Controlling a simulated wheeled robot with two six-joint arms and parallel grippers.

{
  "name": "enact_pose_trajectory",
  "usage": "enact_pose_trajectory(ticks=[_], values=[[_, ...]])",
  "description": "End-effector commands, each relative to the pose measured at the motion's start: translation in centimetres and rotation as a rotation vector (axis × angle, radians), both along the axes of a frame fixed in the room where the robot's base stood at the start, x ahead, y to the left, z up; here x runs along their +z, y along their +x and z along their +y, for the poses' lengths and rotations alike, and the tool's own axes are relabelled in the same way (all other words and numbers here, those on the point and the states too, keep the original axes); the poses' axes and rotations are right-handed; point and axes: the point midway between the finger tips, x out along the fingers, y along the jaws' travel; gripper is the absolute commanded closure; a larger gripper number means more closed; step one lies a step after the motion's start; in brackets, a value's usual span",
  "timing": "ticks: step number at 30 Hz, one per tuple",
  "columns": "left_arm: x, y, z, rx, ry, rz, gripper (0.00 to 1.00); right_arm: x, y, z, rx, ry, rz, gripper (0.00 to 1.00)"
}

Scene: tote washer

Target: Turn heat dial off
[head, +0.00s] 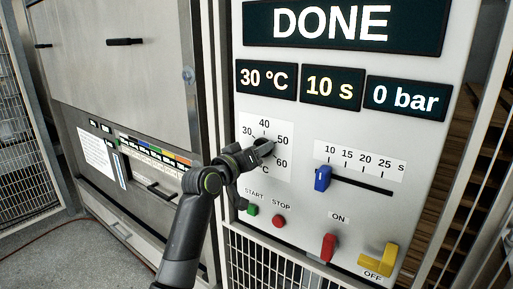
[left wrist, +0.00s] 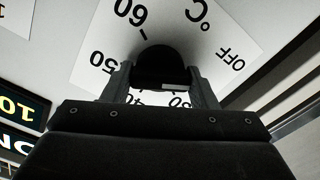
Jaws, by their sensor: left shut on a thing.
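The heat dial is a round black knob on a white scale plate (head: 282,165) marked 30, 40, 50, 60 and °C. My left gripper (head: 259,149) is shut on the dial and covers much of it in the head view. In the left wrist view the dial (left wrist: 165,62) sits between the two fingers (left wrist: 163,86), with a short white mark on its lower edge, on the side of the 40 and 30. OFF is printed on the plate at right there. My right gripper is not in view.
A display (head: 345,24) reads DONE; smaller ones read 30 °C, 10 s and 0 bar. A blue slider (head: 322,178), green START button (head: 252,210), red STOP button (head: 279,221), red switch (head: 328,247) and yellow switch (head: 380,261) lie close to the dial.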

Motion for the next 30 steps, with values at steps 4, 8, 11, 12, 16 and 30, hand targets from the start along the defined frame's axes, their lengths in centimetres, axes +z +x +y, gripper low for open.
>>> enact_pose_trajectory(ticks=[4, 8, 11, 12, 16, 30], values=[[-0.06, 0.01, 0.01, 0.000, -0.011, 0.009, 0.70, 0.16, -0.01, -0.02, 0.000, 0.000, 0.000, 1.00], [-0.09, 0.00, 0.00, 0.000, -0.013, 0.011, 0.70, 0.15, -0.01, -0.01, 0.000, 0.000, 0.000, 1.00], [-0.10, 0.00, 0.00, 0.000, -0.013, 0.011, 0.70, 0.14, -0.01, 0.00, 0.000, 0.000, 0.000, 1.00], [-0.10, 0.00, 0.00, 0.000, -0.013, 0.011, 0.70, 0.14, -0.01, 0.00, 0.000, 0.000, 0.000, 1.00], [-0.10, 0.00, 0.00, 0.000, -0.013, 0.011, 0.41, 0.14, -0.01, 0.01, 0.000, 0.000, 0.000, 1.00], [-0.05, -0.17, 0.14, 0.001, -0.012, 0.008, 0.25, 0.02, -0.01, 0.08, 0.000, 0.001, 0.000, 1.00]])
